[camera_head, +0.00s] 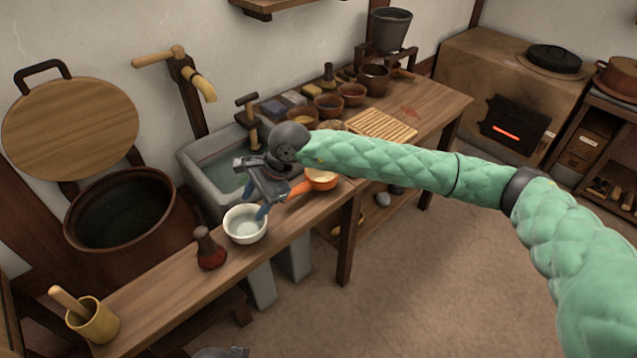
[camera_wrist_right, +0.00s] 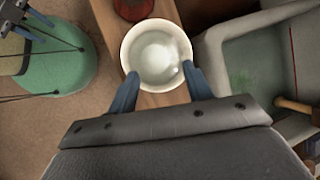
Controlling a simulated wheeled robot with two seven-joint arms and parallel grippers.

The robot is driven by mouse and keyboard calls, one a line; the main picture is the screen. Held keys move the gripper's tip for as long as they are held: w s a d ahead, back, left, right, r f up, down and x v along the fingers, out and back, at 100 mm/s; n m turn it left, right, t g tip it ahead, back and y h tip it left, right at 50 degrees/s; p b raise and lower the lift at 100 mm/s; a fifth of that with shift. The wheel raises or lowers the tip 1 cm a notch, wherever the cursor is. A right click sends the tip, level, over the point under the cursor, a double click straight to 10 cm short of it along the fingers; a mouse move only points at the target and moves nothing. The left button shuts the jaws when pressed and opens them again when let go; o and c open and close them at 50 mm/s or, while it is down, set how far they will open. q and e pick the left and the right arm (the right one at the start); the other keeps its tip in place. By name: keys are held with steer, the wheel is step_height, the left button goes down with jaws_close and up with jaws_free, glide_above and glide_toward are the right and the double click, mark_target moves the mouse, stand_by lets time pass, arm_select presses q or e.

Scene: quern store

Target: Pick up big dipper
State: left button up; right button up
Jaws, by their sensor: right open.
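My right gripper (camera_head: 256,201) is open near the rim of a white bowl (camera_head: 246,229), which stands on the wooden bench. In the right wrist view, my right gripper (camera_wrist_right: 162,88) has one blue finger on each side of the near rim of the white bowl (camera_wrist_right: 157,52); I cannot tell whether they touch it. No dipper is certain. An orange bowl-like thing with an orange handle (camera_head: 299,190) lies just behind the gripper, partly hidden. A bamboo cup with a slanting handle (camera_head: 93,320) stands at the bench's near left end. My left gripper (camera_wrist_right: 30,25) shows only in part.
A red-brown brush-like thing (camera_head: 210,252) stands left of the white bowl. A grey stone sink (camera_head: 200,170) is behind the bench, and a large brown pot (camera_head: 160,245) is at the left. Small bowls and a slatted mat (camera_head: 381,125) fill the far bench.

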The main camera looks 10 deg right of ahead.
mark_target(292, 194)
steer(key=w+d+h, duration=0.1)
steer(key=w+d, duration=0.1)
steer(key=d, duration=0.1)
steer(key=w+d+t+h, duration=0.1)
steer(key=w+d+h, duration=0.1)
steer(key=d, duration=0.1)
steer(key=w+d+t+h, duration=0.1)
steer(key=w+d, duration=0.2)
steer(key=shift+f+n+h, duration=0.15)
steer(key=shift+n+h, duration=0.25)
step_height(292, 194, down, 2)
steer(key=shift+w+a+f+p, duration=0.1)
steer(key=shift+w+p, duration=0.05)
steer(key=shift+p, duration=0.25)
steer(key=f, duration=0.1)
steer(key=f+p, duration=0.2)
steer(key=shift+w+a+f, duration=0.25)
steer(key=shift+f, duration=0.15)
steer(key=shift+w+f, duration=0.1)
steer(key=shift+f, duration=0.6)
arm_select(q)
steer(key=shift+g+y, duration=0.4)
steer(key=shift+g, duration=0.2)
steer(key=a+r, duration=0.1)
steer(key=s+a+r, duration=0.2)
steer(key=r, duration=0.1)
steer(key=shift+r, duration=0.1)
arm_select(e)
steer(key=shift+c, duration=0.2)
